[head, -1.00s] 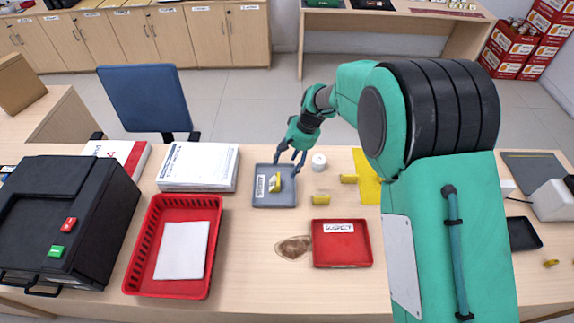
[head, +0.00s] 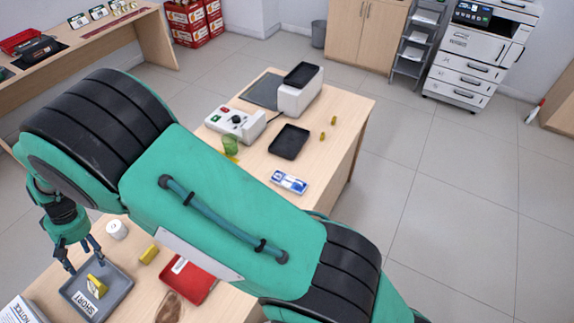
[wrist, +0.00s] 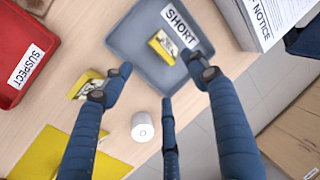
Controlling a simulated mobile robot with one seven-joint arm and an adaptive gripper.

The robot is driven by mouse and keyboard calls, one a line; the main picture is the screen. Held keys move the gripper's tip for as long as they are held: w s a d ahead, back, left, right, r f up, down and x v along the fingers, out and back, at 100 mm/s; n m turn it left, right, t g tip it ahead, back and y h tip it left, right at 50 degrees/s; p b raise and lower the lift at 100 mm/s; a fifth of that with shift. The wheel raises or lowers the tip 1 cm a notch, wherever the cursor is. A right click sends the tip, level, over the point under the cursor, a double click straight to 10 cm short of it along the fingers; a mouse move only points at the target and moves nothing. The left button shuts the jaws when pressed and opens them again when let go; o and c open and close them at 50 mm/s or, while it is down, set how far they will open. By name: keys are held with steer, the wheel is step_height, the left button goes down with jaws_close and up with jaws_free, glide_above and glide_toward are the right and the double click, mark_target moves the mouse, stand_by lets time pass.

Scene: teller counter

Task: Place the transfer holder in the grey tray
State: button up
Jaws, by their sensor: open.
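The grey tray (head: 118,282), labelled SHORT, lies on the counter at the lower left of the head view and at the top of the wrist view (wrist: 130,42). A yellow holder (head: 97,287) with a pale face sits inside it, beside the label; the wrist view shows it too (wrist: 162,47). I cannot tell for certain that it is the transfer holder. My gripper (head: 86,259) is open and empty above the tray's edge, its fingers apart from the yellow holder. A second yellow piece (head: 149,255) lies on the counter between the grey and red trays.
A red tray (head: 205,287) labelled SUSPECT and a white round container (head: 117,229) are close by. A yellow sheet (wrist: 70,155) shows in the wrist view. Notice papers (head: 20,312) lie beside the grey tray. A black tray (head: 289,141) and machine (head: 300,90) stand farther right.

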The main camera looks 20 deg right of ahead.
steer(key=shift+r, duration=0.1)
steer(key=w+d+r+m+t, duration=0.1)
steer(key=w+d+r, duration=0.2)
steer(key=d+r, duration=0.85)
steer(key=w+d+r+m+t, duration=0.25)
steer(key=d+r, duration=0.55)
steer(key=d, duration=0.6)
steer(key=w+d+r+m+t, duration=0.1)
steer(key=w+d+r, duration=0.2)
steer(key=d+r, duration=0.75)
steer(key=s+d+r+m+t, duration=0.1)
steer(key=s+d+r, duration=0.25)
steer(key=d, duration=0.65)
steer(key=s+d+r+m+t, duration=0.15)
steer(key=s+d, duration=0.25)
steer(key=d, duration=0.7)
steer(key=s+d+m+t+h, duration=0.1)
steer(key=s+d+m+h, duration=0.1)
steer(key=s+d, duration=1.1)
steer(key=shift+s+f, duration=0.45)
